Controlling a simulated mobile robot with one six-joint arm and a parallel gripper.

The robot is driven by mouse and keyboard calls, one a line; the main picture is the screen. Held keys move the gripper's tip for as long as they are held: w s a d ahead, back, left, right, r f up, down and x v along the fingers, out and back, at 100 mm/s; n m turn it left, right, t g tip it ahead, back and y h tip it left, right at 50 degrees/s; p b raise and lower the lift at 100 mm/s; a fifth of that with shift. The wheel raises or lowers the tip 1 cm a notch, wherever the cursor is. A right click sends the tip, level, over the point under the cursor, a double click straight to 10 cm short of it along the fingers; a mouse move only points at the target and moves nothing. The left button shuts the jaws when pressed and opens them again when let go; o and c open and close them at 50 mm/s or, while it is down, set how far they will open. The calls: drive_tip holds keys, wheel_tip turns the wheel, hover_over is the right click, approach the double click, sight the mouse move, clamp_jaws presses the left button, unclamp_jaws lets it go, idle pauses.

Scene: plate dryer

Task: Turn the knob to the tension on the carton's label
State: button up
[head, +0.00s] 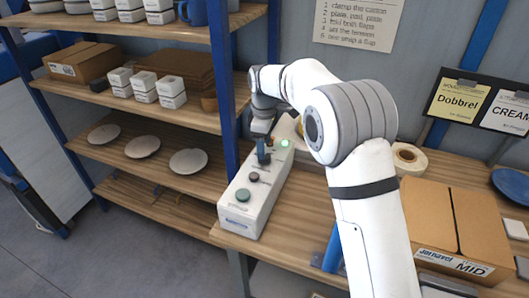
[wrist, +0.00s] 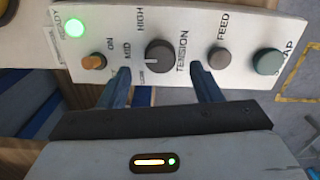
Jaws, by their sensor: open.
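The carton (head: 455,225) stands at the right of the bench in the head view, its label (head: 455,263) reading MID. The tension knob (wrist: 158,54) is dark and round on the white control panel in the wrist view. LOW, MID and HIGH are printed around its left side. Its pale pointer mark is on the lower edge, toward the small LOW print. My gripper (wrist: 160,78) is open, its blue fingers on either side of the knob and apart from it. In the head view my gripper (head: 264,154) is over the control box (head: 238,222); the knob is hidden there.
An orange ON switch (wrist: 94,62), a green-lit READY lamp (wrist: 74,27), a grey FEED button (wrist: 220,57) and a green button (wrist: 268,62) share the panel. A shelf post (head: 222,80) stands close left of the box. A tape roll (head: 409,159) lies behind the carton.

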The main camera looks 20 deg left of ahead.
drive_tip(key=shift+r, duration=2.05)
